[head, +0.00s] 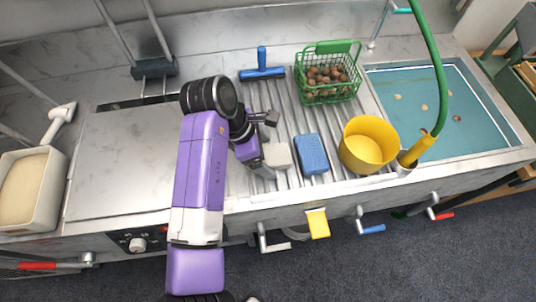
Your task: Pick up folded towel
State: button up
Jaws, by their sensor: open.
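A blue textured folded piece (312,154), which looks like the folded towel, lies flat on the ribbed metal drainer (288,117). A small pale block (278,155) lies just left of it; I cannot tell whether it is cloth or sponge. My gripper (264,170) is over the left part of the drainer, close to the left side of the pale block and apart from the blue piece. It is open and holds nothing that I can see. My arm hides part of the drainer's left side.
A yellow tub (367,145) stands close right of the blue piece. A green basket (328,75) of chestnuts and a blue squeegee (262,66) are behind. A green hose (440,75) rises by the water basin (420,98). The metal counter (125,160) at left is clear.

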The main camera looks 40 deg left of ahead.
aim_at(266, 156)
jog(key=shift+f, duration=0.15)
jog(key=c, duration=1.6)
notch_tip(266, 156, up, 20)
jog(key=shift+r+p, duration=0.1)
jog(key=shift+p, duration=0.65)
